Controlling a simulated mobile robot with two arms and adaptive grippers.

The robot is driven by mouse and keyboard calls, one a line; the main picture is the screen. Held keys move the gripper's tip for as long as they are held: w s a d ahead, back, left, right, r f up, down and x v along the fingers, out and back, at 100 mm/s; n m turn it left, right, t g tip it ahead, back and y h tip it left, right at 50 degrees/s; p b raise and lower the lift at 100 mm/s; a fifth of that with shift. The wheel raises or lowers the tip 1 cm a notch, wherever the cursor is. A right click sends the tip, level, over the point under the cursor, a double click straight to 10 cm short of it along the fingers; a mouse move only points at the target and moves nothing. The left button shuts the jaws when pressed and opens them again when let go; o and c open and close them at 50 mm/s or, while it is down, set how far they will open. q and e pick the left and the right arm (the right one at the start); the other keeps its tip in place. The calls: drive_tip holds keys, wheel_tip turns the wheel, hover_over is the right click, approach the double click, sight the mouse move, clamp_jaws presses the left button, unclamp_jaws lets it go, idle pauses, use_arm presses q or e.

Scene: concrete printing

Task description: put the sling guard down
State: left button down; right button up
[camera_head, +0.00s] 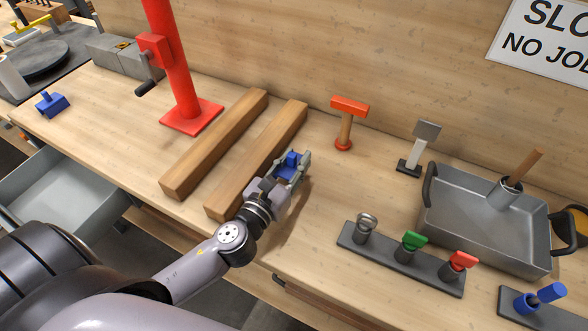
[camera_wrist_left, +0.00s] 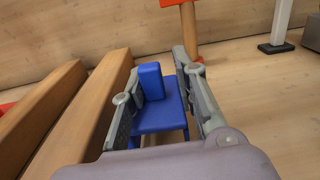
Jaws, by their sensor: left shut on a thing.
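A blue sling guard (camera_head: 291,162) with a raised block on a flat plate is between the fingers of my left gripper (camera_head: 290,170), which is shut on it. In the left wrist view the guard (camera_wrist_left: 158,105) shows between both fingers (camera_wrist_left: 157,100), just right of the nearer wooden beam. I cannot tell whether it touches the table. A second, similar blue guard (camera_head: 52,103) rests on the table at the far left. My right gripper is out of view.
Two wooden beams (camera_head: 215,145) (camera_head: 258,160) lie left of the gripper. A red column (camera_head: 185,115), a red-topped post (camera_head: 346,120), a dark rack (camera_head: 400,262) with several tools and a grey metal tray (camera_head: 460,222) stand around. Bare tabletop (camera_head: 330,185) lies right of the gripper.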

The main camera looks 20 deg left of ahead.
use_arm(q)
drive_tip(key=shift+f, duration=0.8)
drive_tip(key=shift+f, duration=0.2)
drive_tip(key=c, duration=1.3)
unclamp_jaws()
drive_tip(key=shift+r, duration=0.1)
